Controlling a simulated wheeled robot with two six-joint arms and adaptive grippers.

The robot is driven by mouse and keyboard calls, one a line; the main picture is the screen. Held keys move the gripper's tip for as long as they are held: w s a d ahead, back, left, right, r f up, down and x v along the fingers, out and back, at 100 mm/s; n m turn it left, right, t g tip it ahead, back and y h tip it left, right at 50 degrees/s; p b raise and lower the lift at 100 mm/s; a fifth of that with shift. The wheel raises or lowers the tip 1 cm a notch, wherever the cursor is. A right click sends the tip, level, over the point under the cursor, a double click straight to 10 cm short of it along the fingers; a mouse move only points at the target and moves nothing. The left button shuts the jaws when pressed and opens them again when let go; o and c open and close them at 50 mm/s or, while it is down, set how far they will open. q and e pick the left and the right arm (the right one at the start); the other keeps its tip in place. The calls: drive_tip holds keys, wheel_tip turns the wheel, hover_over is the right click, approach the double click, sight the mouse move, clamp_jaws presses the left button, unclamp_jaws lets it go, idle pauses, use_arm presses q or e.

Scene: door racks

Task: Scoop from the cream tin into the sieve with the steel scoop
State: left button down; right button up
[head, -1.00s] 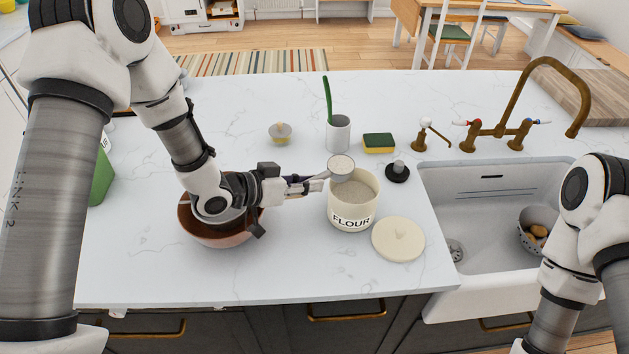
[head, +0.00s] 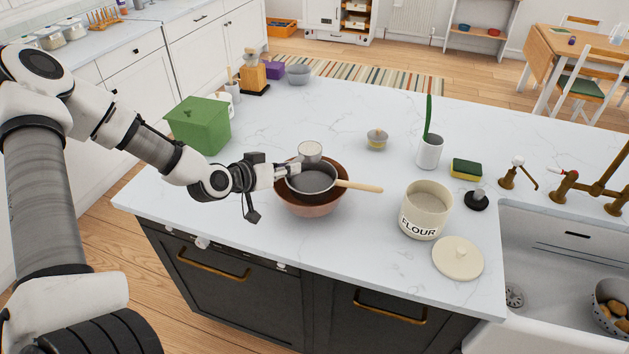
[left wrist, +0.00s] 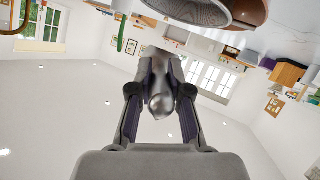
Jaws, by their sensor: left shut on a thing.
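The cream tin (head: 424,214) marked FLOUR stands open on the counter, with pale flour inside. The sieve (head: 311,179), dark with a wooden handle pointing right, rests over a copper-brown bowl (head: 312,208). My left gripper (head: 294,171) is shut on the steel scoop (head: 310,152). The scoop's round bowl is held above the far side of the sieve and its inside looks pale, like flour. My right gripper is not in view.
The tin's lid (head: 458,258) lies in front of the tin. A cup with a green utensil (head: 430,151), a sponge (head: 466,169) and a small bowl (head: 376,139) stand behind. A green box (head: 199,125) is at left, the sink (head: 550,260) at right.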

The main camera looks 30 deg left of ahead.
use_arm(q)
drive_tip(key=a+m+y+p, duration=0.1)
drive_tip(key=m, duration=0.1)
drive_tip(key=w+a+f+m+y, duration=0.1)
drive_tip(key=a+m+y, duration=0.1)
drive_tip(key=a+f+m+y+p, duration=0.1)
drive_tip(key=m+y, duration=0.1)
drive_tip(key=shift+w+a+m+p, duration=0.2)
drive_tip(key=shift+a+m+p, duration=0.1)
drive_tip(key=shift+a+p, duration=0.1)
drive_tip(key=shift+m+y+b, duration=0.4)
drive_tip(key=shift+m, duration=0.1)
drive_tip(key=d+m+t, duration=0.1)
drive_tip(key=m+t, duration=0.1)
drive_tip(key=m, duration=0.3)
drive_tip(key=d+m+t+y, duration=0.1)
drive_tip(key=d+m+t, duration=0.1)
drive_tip(key=m, duration=0.3)
drive_tip(key=d+m+t+b, duration=0.1)
drive_tip(key=m, duration=0.5)
drive_tip(key=shift+s+d+f+t+y, duration=0.3)
drive_tip(key=shift+t+y, duration=0.1)
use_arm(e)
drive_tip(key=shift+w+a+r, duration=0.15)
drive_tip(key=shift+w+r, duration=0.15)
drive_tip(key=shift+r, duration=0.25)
